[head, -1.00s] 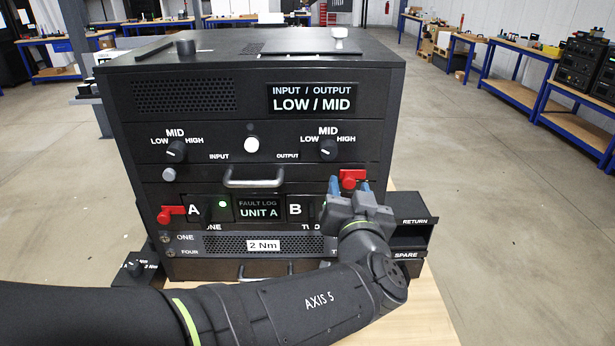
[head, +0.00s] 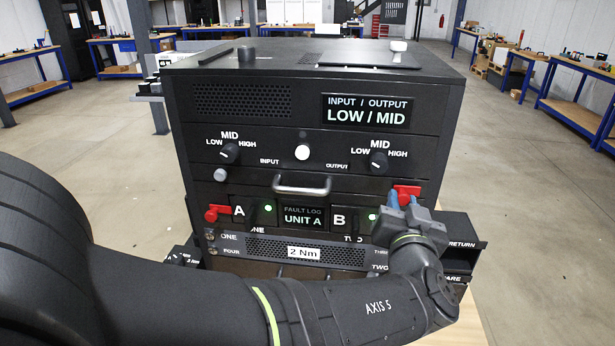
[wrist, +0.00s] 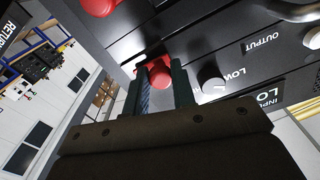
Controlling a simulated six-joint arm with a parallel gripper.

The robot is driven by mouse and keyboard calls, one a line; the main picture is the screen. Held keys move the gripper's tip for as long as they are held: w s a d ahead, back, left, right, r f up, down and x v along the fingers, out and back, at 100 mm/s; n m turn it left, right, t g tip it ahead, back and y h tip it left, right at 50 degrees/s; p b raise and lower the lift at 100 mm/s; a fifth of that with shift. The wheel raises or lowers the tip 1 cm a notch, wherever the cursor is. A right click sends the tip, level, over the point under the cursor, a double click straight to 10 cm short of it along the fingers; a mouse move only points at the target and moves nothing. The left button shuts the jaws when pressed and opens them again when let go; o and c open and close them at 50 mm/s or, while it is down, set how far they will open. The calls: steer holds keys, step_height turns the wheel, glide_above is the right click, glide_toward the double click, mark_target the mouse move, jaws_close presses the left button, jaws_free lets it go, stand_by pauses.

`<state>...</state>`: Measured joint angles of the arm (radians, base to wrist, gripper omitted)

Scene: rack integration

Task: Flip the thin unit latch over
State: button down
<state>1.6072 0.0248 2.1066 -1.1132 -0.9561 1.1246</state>
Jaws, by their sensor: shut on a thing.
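The dark rack cabinet holds a thin unit front (head: 304,216) with bays A and B and a "FAULT LOG UNIT A" screen. A red latch (head: 407,189) stands at the unit's right end, beside B. My gripper (head: 404,200) is at this latch from the front, its blue-grey fingers overlapping part of it. In the wrist view, my gripper (wrist: 160,85) is shut on the red latch (wrist: 158,73), with one finger on each side. A second red latch (head: 217,213) sits at the left end beside A. Green lights show near A and B.
A silver handle (head: 302,188) and two knobs lie above the unit. Black bins, one labelled RETURN (head: 462,244), stand at the lower right, close to my wrist. Another red part (wrist: 98,7) shows at the wrist view's top edge. Workbenches are far behind.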

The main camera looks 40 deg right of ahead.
steer(key=shift+s+d+r, duration=0.1)
steer(key=shift+s+d, duration=0.45)
steer(key=c, duration=1.2)
jaws_free()
steer(key=shift+s+d, duration=0.1)
steer(key=v, duration=1.7)
steer(key=shift+a, duration=0.25)
steer(key=shift+d, duration=0.1)
steer(key=x, duration=1.4)
